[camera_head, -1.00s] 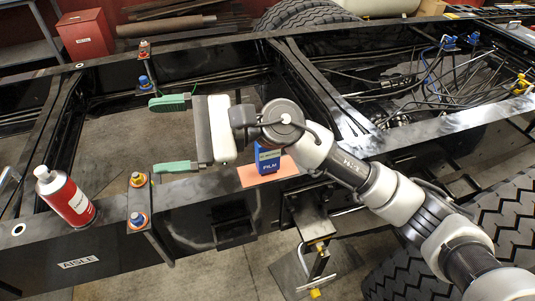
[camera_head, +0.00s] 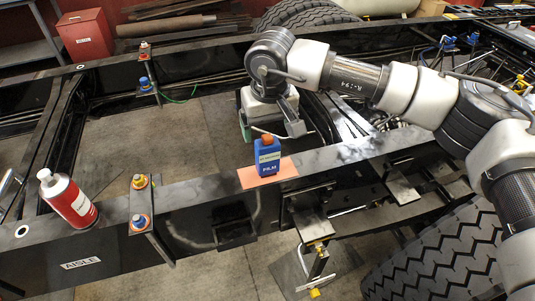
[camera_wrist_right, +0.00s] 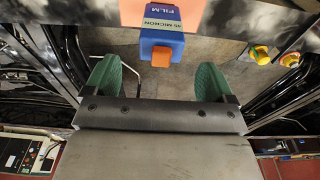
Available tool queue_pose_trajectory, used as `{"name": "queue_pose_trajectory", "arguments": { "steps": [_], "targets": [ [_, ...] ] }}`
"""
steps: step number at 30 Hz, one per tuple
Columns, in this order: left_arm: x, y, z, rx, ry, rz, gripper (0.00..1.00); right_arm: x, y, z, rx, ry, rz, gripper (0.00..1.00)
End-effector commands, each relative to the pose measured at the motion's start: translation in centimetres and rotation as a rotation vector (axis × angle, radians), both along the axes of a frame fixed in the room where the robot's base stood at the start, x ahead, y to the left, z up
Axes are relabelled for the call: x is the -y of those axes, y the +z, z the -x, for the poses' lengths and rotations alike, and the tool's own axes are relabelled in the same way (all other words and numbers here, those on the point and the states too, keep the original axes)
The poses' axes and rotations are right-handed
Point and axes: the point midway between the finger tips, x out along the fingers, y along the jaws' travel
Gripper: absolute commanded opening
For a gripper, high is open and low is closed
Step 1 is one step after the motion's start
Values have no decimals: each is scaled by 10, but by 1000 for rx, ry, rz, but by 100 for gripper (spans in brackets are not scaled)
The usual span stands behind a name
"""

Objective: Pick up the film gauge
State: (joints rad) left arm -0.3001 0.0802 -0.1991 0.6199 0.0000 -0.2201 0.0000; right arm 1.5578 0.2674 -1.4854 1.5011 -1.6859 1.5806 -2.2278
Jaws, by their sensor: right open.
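The film gauge (camera_head: 268,162) is a small blue box with an orange top and a pale label. It stands upright on an orange pad (camera_head: 285,168) on the near black rail. In the right wrist view the gauge (camera_wrist_right: 162,36) shows at the top centre, orange end toward me. My right gripper (camera_head: 262,132) is just behind the gauge in the head view, its fingers partly hidden by its own body. In the wrist view its two green fingers (camera_wrist_right: 157,78) are spread wide with nothing between them; the gauge lies beyond their tips. My left gripper is out of view.
A red and white spray can (camera_head: 70,200) stands on the rail at left. Orange and blue bolts (camera_head: 139,200) stick up from a bracket on the rail. Cables (camera_head: 460,75) fill the frame at right. The rail between bolts and pad is clear.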

Motion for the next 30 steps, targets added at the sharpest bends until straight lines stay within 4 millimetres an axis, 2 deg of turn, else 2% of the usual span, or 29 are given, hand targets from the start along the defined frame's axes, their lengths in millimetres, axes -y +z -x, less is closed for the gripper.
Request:
{"name": "queue_pose_trajectory", "arguments": {
  "steps": [5,8,12,21,30],
  "targets": [
    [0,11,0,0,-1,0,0,-1,-14,-1,-4,0,0,85],
    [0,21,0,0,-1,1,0,-1,-29,-2,-5,0,0,85],
    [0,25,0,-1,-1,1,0,-2,-48,-5,-2,0,-3,85],
    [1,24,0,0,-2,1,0,-2,-55,-6,0,0,-2,85],
    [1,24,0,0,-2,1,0,-2,-55,-5,0,0,-3,39]
  ]
}}
